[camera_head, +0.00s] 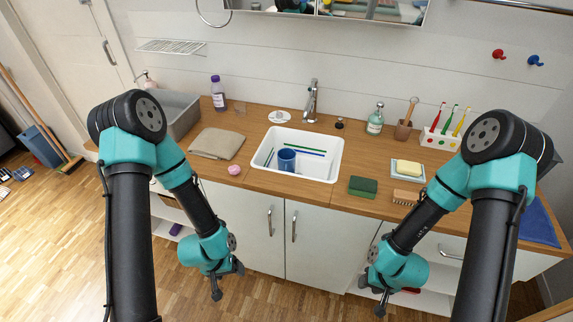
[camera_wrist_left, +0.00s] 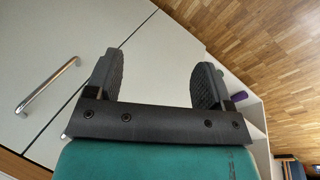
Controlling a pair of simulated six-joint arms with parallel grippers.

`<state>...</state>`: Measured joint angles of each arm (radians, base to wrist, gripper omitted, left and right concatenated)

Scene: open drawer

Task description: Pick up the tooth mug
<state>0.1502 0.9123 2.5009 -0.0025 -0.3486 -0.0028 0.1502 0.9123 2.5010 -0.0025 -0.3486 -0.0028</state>
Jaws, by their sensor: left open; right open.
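A blue mug (camera_head: 287,160), the likely tooth mug, stands in the white sink basin (camera_head: 330,163) set into the wooden counter. Blue and green stick-like items lie in the basin around it. My left gripper (camera_head: 228,281) is open and empty in front of the cabinet doors, below the counter and to the left of the mug. The left wrist view shows its two dark fingers (camera_wrist_left: 158,78) spread apart with nothing between them. My right gripper (camera_head: 372,294) is open and low in front of the cabinet, right of the mug. The mug is not in the wrist view.
The faucet (camera_head: 312,103) rises behind the basin. A folded cloth (camera_head: 216,144) and pink soap (camera_head: 234,169) lie left of it. A green sponge (camera_head: 362,187), a brush (camera_head: 405,197) and a soap dish (camera_head: 408,177) lie right. Cabinet handles (camera_head: 270,221) stick out below the counter.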

